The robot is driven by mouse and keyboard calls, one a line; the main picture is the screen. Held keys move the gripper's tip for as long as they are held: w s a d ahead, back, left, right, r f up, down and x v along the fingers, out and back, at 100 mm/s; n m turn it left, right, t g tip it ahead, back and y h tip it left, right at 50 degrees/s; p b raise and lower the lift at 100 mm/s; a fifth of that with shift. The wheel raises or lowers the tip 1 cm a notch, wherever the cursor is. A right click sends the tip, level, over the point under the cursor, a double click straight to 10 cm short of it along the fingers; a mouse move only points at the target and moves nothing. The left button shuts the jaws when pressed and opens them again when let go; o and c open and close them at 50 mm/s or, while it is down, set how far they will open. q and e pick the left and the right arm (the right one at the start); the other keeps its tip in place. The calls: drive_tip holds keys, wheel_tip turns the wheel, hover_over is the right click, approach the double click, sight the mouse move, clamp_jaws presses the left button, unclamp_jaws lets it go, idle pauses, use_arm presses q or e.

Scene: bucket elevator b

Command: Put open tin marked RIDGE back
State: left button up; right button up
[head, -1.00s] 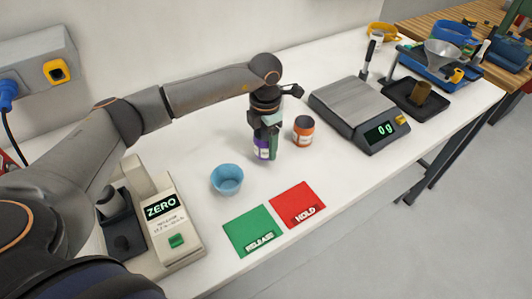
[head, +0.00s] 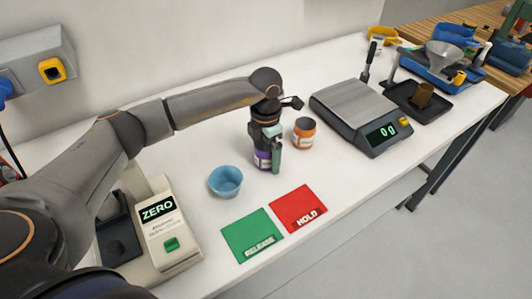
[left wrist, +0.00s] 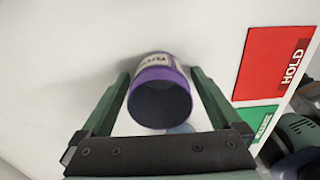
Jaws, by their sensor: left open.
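The purple tin (head: 262,159) appears to stand on the white bench, with my left gripper (head: 268,153) directly above and around it. In the left wrist view the tin (left wrist: 160,73) sits between the two green fingers, with visible gaps on both sides. Its top is open and the inside looks dark. A pale label shows on its far side, but its lettering is too small to read surely. My left gripper is open. My right gripper is not in view.
An orange tin (head: 304,132) stands close right of the gripper. A blue bowl (head: 225,182), green RELEASE card (head: 250,233) and red HOLD card (head: 299,208) lie nearer. The scale (head: 362,115) reads 0 g; the ZERO device (head: 162,225) is left. Bench between bowl and wall is clear.

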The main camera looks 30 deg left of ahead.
use_arm(q)
drive_tip(key=shift+r, duration=0.3)
wheel_tip(320, 180, up, 12)
drive_tip(key=b, duration=0.1)
drive_tip(key=shift+f, duration=0.2)
